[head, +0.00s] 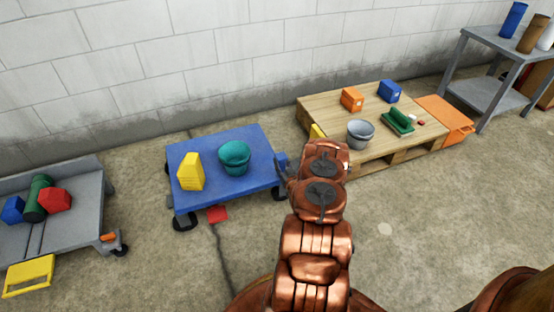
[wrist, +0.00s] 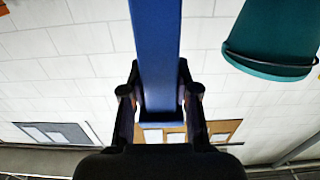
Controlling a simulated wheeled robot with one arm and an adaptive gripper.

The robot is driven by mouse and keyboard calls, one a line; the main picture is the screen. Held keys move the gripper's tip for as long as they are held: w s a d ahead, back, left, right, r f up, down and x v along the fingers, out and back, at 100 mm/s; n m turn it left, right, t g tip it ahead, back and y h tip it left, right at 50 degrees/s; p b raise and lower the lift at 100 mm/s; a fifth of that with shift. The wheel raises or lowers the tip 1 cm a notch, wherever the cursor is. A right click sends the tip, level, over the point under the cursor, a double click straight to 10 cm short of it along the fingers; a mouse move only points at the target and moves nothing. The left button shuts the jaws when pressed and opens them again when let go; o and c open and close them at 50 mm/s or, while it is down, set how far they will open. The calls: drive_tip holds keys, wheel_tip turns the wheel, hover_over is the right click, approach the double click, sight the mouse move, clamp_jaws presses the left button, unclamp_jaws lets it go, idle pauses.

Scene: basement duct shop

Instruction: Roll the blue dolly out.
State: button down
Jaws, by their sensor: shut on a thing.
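The blue dolly (head: 228,190) stands on the concrete floor near the wall, on dark wheels. A yellow container (head: 190,172) and a teal bucket (head: 234,160) sit on its deck. My gripper (wrist: 160,98) is shut on a blue bar (wrist: 157,45), which appears to be part of the dolly at its right edge. In the head view my arm hides most of the gripper. The teal bucket also shows at the upper right of the wrist view (wrist: 270,38). A red block (head: 217,214) lies at the dolly's front edge, by the floor.
A grey cart (head: 85,220) with blue, green and red items stands at left, a yellow frame (head: 28,276) in front. A wooden pallet platform (head: 385,160) with boxes and a grey bucket (head: 360,133) stands close on the right, near an orange crate (head: 447,118).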

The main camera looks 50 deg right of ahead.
drive_tip(key=shift+w+a, duration=0.1)
drive_tip(key=shift+a, duration=0.2)
drive_tip(key=c, duration=0.8)
unclamp_jaws()
drive_tip(key=shift+c, duration=0.2)
drive_tip(key=shift+s+a, duration=0.1)
drive_tip(key=shift+s, duration=0.4)
drive_tip(key=v, duration=1.1)
drive_tip(key=shift+a, duration=0.1)
